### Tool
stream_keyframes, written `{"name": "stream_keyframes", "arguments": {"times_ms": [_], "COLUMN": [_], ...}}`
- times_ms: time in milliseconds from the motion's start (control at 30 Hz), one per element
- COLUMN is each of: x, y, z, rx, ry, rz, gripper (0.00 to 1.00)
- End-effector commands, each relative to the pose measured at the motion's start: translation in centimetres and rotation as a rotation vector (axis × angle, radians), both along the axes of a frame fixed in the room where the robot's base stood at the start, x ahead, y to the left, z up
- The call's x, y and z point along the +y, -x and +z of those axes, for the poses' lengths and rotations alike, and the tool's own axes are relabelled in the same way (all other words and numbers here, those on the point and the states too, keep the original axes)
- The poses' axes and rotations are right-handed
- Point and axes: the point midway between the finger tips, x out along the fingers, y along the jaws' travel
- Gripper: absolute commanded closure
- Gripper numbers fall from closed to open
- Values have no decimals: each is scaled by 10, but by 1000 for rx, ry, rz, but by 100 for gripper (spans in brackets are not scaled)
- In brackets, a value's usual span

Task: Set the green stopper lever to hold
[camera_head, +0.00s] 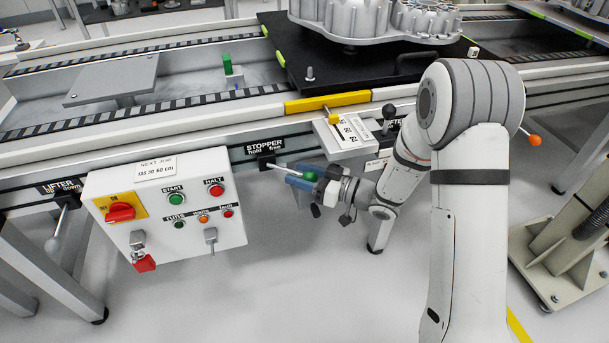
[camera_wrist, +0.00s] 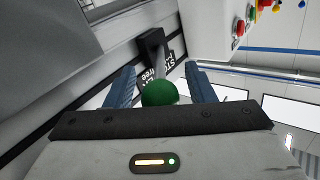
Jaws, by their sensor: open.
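The stopper lever is a thin metal rod (camera_head: 288,171) with a green ball knob (camera_head: 310,177), below the STOPPER label (camera_head: 264,147) marked "hold" on the left and "free" on the right. The rod points right, on the "free" side. My gripper (camera_head: 306,180) is at the knob, its blue fingers on both sides. In the wrist view the green knob (camera_wrist: 159,93) sits between my two open fingers (camera_wrist: 160,88), close to the palm. The lever's dark pivot block (camera_wrist: 152,45) shows beyond it. Whether a finger touches the knob cannot be told.
A control box (camera_head: 165,210) with buttons and a red switch hangs left of the lever. A white plate with numbers (camera_head: 347,132) and a black-knobbed lever (camera_head: 388,112) are to the right. The conveyor rail (camera_head: 150,133) runs above. The floor below is clear.

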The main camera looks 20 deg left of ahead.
Motion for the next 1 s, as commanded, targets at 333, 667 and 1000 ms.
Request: {"name": "stream_keyframes", "arguments": {"times_ms": [333,667,1000], "x": [0,-1,-1], "y": [0,-1,-1], "z": [0,0,0], "rx": [0,0,0], "ry": [0,0,1], "rz": [-2,-2,-3], "gripper": [61,88,100]}}
